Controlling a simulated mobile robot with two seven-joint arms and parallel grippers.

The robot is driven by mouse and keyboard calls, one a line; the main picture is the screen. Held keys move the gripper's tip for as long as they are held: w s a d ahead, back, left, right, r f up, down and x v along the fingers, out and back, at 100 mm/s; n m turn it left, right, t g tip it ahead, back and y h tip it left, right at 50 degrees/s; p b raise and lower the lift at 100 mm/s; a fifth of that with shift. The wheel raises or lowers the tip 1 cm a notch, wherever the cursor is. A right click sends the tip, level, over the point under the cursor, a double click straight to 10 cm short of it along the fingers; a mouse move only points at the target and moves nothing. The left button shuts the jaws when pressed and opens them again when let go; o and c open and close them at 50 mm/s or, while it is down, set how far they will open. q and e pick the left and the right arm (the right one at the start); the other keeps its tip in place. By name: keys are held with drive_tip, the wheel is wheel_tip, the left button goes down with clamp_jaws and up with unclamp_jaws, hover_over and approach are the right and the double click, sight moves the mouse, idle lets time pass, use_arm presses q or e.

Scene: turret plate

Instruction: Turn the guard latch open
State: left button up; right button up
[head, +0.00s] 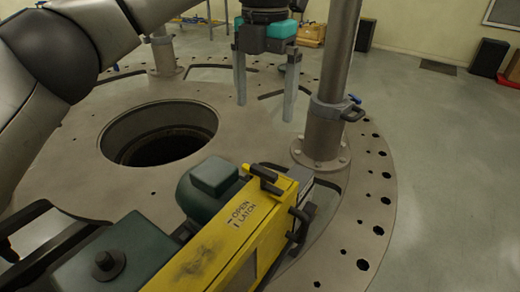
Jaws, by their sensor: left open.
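A yellow housing (225,245) marked "OPEN LATCH" stands at the bottom centre of the head view. A dark latch handle (264,178) with a yellow tip sits on its upper end. Another dark lever (301,215) sticks out at the housing's right side. I cannot tell which of the two is the guard latch itself. My left gripper (265,110) hangs at the top centre, beyond the housing, with its two grey fingers pointing down and spread apart. It is open, empty and clear of the handle. My right gripper is not in view.
A metal post (328,122) with a clamp and dark handle (352,113) rises right of my left gripper. A round plate (372,200) with a large open hole (160,135) lies below. A green motor (207,186) adjoins the housing. Free floor (450,150) shows at the right.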

sight(264, 170)
use_arm(q)
drive_tip(key=f+p, duration=0.1)
drive_tip(key=f, duration=1.3)
drive_tip(key=shift+s+f, duration=0.15)
drive_tip(key=shift+s, duration=0.05)
drive_tip(key=shift+c, duration=0.2)
drive_tip(key=c, duration=1.2)
